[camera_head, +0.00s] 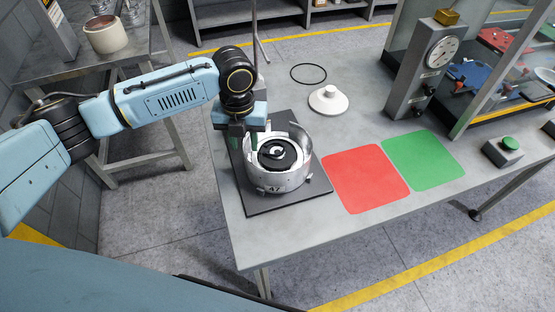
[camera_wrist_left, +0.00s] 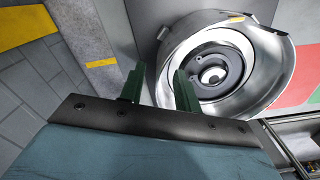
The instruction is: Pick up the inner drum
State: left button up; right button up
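A silver metal housing (camera_head: 277,181) stands on a dark square plate (camera_head: 313,198) on the table; it also shows in the left wrist view (camera_wrist_left: 276,75). The inner drum, a black ring with a pale centre (camera_head: 272,155), sits inside the housing; the left wrist view shows it too (camera_wrist_left: 196,66). My left gripper (camera_head: 245,147) is above the housing's left side, pointing down. My right gripper is not in view.
A red mat (camera_head: 366,180) and a green mat (camera_head: 423,160) lie right of the plate. A white lidded part (camera_head: 328,100) and a black ring (camera_head: 309,73) lie behind. A dial gauge stand (camera_head: 424,75) and a green button box (camera_head: 503,150) are further right.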

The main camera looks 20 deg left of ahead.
pick_arm(q)
jog(key=shift+f, duration=0.4)
jog(key=shift+c, duration=0.2)
grip_shut()
dwell(0.9)
jog(key=shift+w+r, duration=0.15)
jog(key=shift+r, duration=0.2)
